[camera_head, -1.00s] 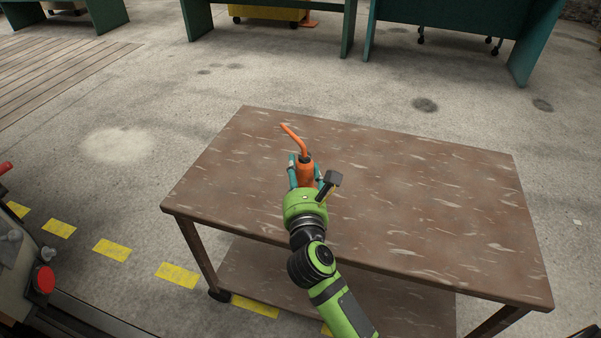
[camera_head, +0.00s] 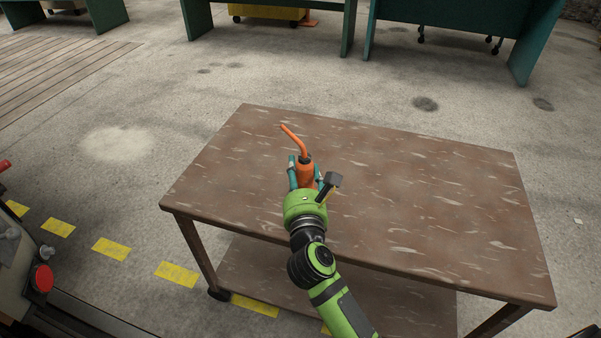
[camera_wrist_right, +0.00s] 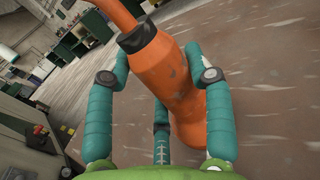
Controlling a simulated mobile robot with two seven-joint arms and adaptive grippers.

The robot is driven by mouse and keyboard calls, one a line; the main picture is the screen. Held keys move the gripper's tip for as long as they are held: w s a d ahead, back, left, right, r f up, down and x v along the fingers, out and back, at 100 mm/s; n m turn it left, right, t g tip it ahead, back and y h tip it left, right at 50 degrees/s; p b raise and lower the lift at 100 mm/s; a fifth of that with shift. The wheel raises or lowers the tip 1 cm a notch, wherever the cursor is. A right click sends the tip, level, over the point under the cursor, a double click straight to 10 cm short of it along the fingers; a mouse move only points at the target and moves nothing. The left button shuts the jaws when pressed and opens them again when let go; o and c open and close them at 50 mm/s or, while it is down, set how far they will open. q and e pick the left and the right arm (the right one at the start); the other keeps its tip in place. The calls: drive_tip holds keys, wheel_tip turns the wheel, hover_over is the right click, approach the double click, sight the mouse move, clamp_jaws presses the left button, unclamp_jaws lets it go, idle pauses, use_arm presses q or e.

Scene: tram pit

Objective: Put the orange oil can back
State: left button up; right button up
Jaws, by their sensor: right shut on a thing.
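The orange oil can (camera_head: 304,172) has a long bent spout pointing up and to the left in the head view. My right gripper (camera_head: 305,177) is shut around its body, over the brown table (camera_head: 420,200). In the right wrist view the can (camera_wrist_right: 160,70) sits between the teal fingers of the gripper (camera_wrist_right: 160,80), tilted in the picture, with a dark collar below the spout. I cannot tell whether its base touches the table top. My left gripper is not in view.
The rest of the table top is bare. A lower shelf (camera_head: 300,285) runs under it. Green benches (camera_head: 460,30) stand at the back. A red button (camera_head: 43,278) on a machine is at the left edge, near yellow floor marks (camera_head: 112,250).

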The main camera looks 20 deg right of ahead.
drive_tip(key=shift+f, duration=0.1)
drive_tip(key=o, duration=1.4)
drive_tip(key=shift+s+f, duration=0.1)
